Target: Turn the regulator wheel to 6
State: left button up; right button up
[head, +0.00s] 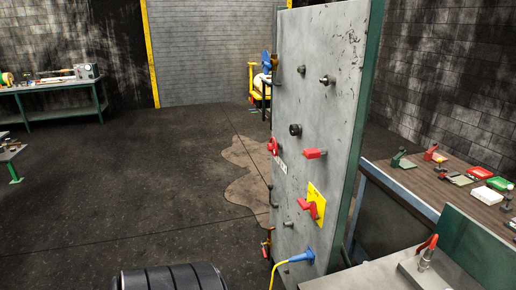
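A tall grey panel (322,120) stands upright right of centre, seen at a steep angle. I cannot tell for certain which part on it is the regulator wheel. A blue part (267,62) shows by its upper left edge, and a red knob-like part (272,146) sits lower on that edge, above a small white label (280,165). No number can be read. Also on the panel are a black knob (295,130), a red handle (314,154) and a red lever on a yellow plate (317,203). Neither gripper is in view.
A blue plug with a yellow cable (301,257) is at the panel's bottom. A brown workbench (428,186) with several tools stands at the right, a green table (60,88) at the far left. The dark floor (140,190) left of the panel is mostly clear.

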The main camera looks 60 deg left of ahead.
aim_at(270, 147)
jog(key=u, duration=1.95)
jog(key=z, duration=0.45)
jog(key=i+j+z, duration=0.15)
jog(key=j+z, duration=0.25)
jog(key=i+j+z, duration=0.1)
jog(key=j+z, duration=1.1)
jog(key=j, duration=0.2)
